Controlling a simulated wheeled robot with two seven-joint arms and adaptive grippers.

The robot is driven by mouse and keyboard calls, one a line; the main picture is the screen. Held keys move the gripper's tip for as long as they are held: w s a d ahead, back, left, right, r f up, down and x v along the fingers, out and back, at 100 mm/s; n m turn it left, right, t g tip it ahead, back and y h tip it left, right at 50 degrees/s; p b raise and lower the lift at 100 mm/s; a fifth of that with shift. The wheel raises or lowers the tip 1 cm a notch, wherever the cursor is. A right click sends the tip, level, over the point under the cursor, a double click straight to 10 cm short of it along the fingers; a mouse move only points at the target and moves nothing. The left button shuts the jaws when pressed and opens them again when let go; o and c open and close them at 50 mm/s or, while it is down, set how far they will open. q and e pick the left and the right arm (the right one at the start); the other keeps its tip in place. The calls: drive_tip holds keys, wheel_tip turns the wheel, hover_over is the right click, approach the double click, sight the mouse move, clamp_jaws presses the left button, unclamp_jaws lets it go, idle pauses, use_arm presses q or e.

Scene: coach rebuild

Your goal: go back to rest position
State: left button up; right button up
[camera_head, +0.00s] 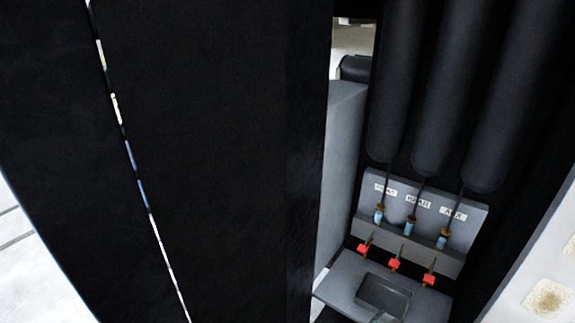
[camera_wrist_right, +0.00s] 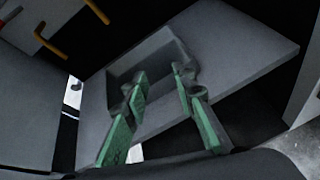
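My right gripper (camera_wrist_right: 159,77) is open in the right wrist view. Its two green-padded fingers are apart with nothing between them. They stand over a grey plate (camera_wrist_right: 245,55) with a rectangular recess, which also shows at the lower right of the head view (camera_head: 340,286). A small pale shape at the bottom edge of the recess in the head view is too small to tell. My left gripper is not in view.
A grey labelled rack (camera_head: 455,222) holds three blue-and-brown fittings below three black cylinders (camera_head: 448,90). Red blocks (camera_head: 394,264) with thin levers sit beneath. Large dark panels (camera_head: 210,150) fill the left. Orange handles (camera_wrist_right: 97,11) show at the wrist view's upper left.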

drive_tip(key=s+d+f+m+g+y, duration=0.15)
drive_tip(key=s+d+f+m, duration=0.25)
drive_tip(key=s+m, duration=0.4)
drive_tip(key=s+d+f+m+g+y, duration=0.1)
drive_tip(key=s+d+f+m+g, duration=0.3)
drive_tip(key=s, duration=0.7)
drive_tip(key=s+a+m+g+y, duration=0.1)
drive_tip(key=s+a+m+y, duration=0.15)
drive_tip(key=s+m, duration=0.45)
drive_tip(key=s+a+m+g+y, duration=0.1)
drive_tip(key=s+a+m+y, duration=0.15)
drive_tip(key=s+m, duration=0.55)
drive_tip(key=s+a+f+n, duration=0.1)
drive_tip(key=s+f+n, duration=0.15)
drive_tip(key=f, duration=1.35)
drive_tip(key=s+a+f+n, duration=0.1)
drive_tip(key=s+f, duration=0.2)
drive_tip(key=f, duration=1.2)
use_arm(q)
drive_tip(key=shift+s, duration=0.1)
use_arm(e)
drive_tip(key=s+f+g, duration=0.2)
drive_tip(key=s+f, duration=1.4)
drive_tip(key=s, duration=0.2)
drive_tip(key=shift+s+y, duration=0.25)
drive_tip(key=shift+y, duration=0.1)
